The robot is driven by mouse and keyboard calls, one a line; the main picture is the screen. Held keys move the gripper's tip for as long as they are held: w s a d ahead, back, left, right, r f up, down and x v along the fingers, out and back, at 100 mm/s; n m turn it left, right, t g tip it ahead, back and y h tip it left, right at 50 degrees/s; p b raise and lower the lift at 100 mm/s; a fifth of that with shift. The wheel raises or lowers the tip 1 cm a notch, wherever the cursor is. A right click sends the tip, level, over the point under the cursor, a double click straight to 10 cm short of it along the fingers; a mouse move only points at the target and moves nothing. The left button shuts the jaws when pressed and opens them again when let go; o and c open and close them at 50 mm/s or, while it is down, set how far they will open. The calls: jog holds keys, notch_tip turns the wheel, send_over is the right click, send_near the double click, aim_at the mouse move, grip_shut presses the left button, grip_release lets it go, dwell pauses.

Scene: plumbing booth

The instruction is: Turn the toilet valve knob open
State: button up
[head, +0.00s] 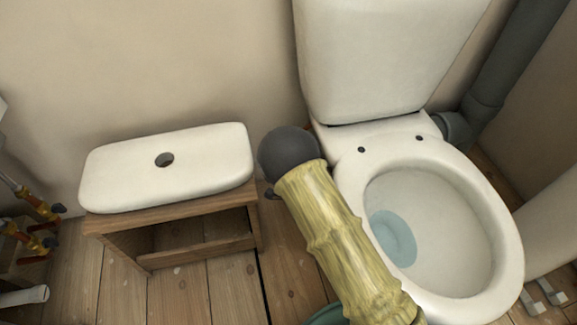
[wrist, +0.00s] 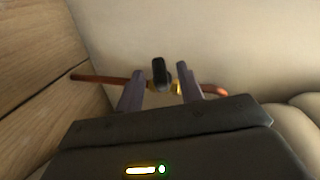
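In the wrist view, the dark valve knob (wrist: 159,73) stands upright on a brass-coloured valve body (wrist: 176,87) on a thin copper pipe (wrist: 98,79) near the wall. My gripper (wrist: 158,70) is open, with one finger to the left of the knob and the other to the right. Gaps show on both sides of the knob. I cannot tell whether the fingertips reach as far as the knob in depth. In the head view, neither knob nor fingers show; my arm covers part of the floor beside the toilet (head: 508,232).
A white cistern lid (head: 110,172) lies on a wooden stool (head: 185,214) left of my arm. The cistern (head: 385,55) and a grey drain pipe (head: 500,70) stand at the back. Brass valves (head: 38,207) show at the far left. A wooden surface (wrist: 40,75) borders the wrist view's left.

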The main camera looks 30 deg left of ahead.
jog(key=shift+b+x, duration=0.5)
jog(key=shift+x, duration=0.8)
grip_shut()
